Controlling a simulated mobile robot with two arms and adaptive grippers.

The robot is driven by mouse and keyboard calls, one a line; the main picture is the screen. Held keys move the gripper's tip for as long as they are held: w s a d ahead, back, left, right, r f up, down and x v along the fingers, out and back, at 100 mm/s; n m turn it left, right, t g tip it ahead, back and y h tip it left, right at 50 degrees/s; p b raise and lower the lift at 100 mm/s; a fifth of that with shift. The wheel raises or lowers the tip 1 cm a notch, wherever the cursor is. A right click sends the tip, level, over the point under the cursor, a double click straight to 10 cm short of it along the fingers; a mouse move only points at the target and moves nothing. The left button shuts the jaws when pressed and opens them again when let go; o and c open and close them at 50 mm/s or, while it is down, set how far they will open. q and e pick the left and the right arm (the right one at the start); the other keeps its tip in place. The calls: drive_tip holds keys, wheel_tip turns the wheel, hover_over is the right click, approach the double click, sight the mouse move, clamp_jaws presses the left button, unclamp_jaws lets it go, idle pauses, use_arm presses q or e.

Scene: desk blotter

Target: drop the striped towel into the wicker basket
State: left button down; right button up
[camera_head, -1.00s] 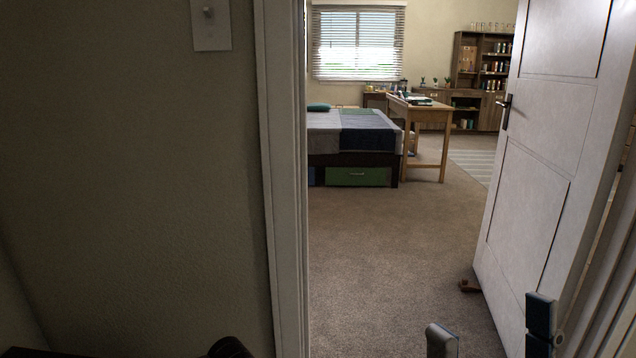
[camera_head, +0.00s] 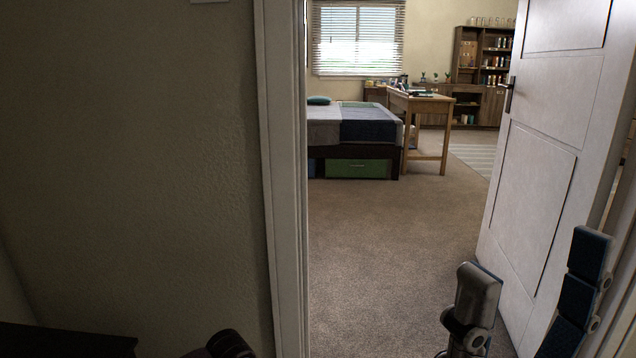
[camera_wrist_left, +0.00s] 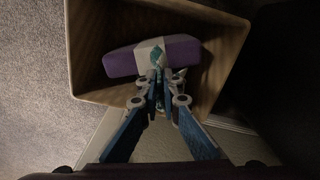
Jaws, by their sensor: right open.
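In the left wrist view, the striped towel (camera_wrist_left: 122,63) shows purple, white and teal bands. It lies across the view within the outline of the wicker basket's opening. The basket (camera_wrist_left: 231,60) has a tan rim and dark inner walls. My left gripper (camera_wrist_left: 157,77) points into this opening, its fingers close together on the towel's white and teal middle. The fingers hide part of the towel, and whether it touches the basket floor is unclear. In the head view, my right gripper (camera_head: 534,264) is open and empty at the lower right. Neither towel nor basket shows there.
A wall and door frame (camera_head: 281,180) stand left of an open doorway. The white door (camera_head: 545,150) is open at the right, close behind my right gripper. Carpet (camera_head: 400,230) lies clear beyond. A bed (camera_head: 350,125) and wooden desk (camera_head: 425,103) stand farther back.

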use_arm(q)
drive_tip(key=c, duration=2.1)
unclamp_jaws()
drive_tip(key=shift+o, duration=0.3)
drive_tip(key=o, duration=0.6)
drive_tip(key=shift+o, duration=0.3)
drive_tip(key=o, duration=0.6)
drive_tip(key=shift+c, duration=0.2)
